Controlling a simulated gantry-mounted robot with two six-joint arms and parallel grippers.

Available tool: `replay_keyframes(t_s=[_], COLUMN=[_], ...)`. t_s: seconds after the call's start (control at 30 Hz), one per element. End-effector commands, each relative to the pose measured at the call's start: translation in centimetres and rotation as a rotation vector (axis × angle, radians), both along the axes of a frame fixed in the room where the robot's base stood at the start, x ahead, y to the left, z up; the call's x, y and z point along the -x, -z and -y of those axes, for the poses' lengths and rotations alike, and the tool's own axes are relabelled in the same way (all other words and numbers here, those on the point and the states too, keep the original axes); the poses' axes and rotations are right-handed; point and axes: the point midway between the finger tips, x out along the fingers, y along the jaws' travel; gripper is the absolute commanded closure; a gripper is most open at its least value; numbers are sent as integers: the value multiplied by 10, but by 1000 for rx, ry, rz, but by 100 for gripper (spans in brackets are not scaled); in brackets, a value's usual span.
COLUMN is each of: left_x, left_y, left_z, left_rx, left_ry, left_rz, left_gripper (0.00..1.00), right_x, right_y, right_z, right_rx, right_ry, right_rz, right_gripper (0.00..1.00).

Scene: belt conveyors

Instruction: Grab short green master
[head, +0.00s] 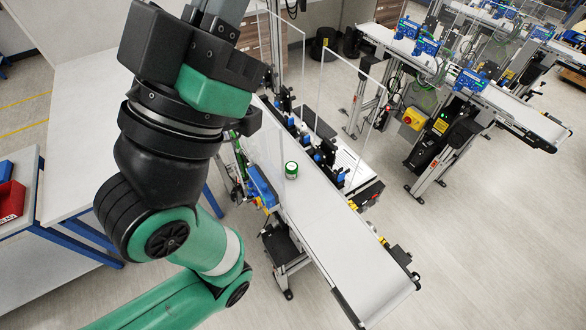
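A short green cylinder with a white band and light top (291,170) stands upright on the white belt of the middle conveyor (335,235), towards its upper end. Nothing is touching it from above. My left arm, green and black, fills the left of the head view, close to the camera. Its end (215,12) reaches the top edge of the picture, left of the cylinder and apart from it. Its fingertips cannot be made out, so I cannot see whether the gripper is open or shut. My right gripper is not in view.
Clear upright panels (345,115) and black and blue fittings line the conveyor beside the cylinder. A blue unit (262,187) sits at the belt's left edge. The belt's lower end is empty. More conveyors stand at upper right. A red bin (10,201) is at far left.

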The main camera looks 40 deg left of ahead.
Motion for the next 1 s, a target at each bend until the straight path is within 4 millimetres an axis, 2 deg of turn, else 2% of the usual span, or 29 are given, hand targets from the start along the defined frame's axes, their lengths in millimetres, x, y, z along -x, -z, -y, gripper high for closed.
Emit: replay_keyframes(t_s=[0.33, 0.87, 0.9, 1.0], left_x=[0, 0, 0, 0], left_y=[0, 0, 0, 0], left_z=[0, 0, 0, 0], left_rx=[0, 0, 0, 0], left_ry=[0, 0, 0, 0], left_rz=[0, 0, 0, 0], left_gripper=[98, 3, 0, 0], right_x=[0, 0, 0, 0], right_y=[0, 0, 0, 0], right_z=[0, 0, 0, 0], right_rx=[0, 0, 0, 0], right_ry=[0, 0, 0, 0], right_rz=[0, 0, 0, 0], right_gripper=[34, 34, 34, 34])
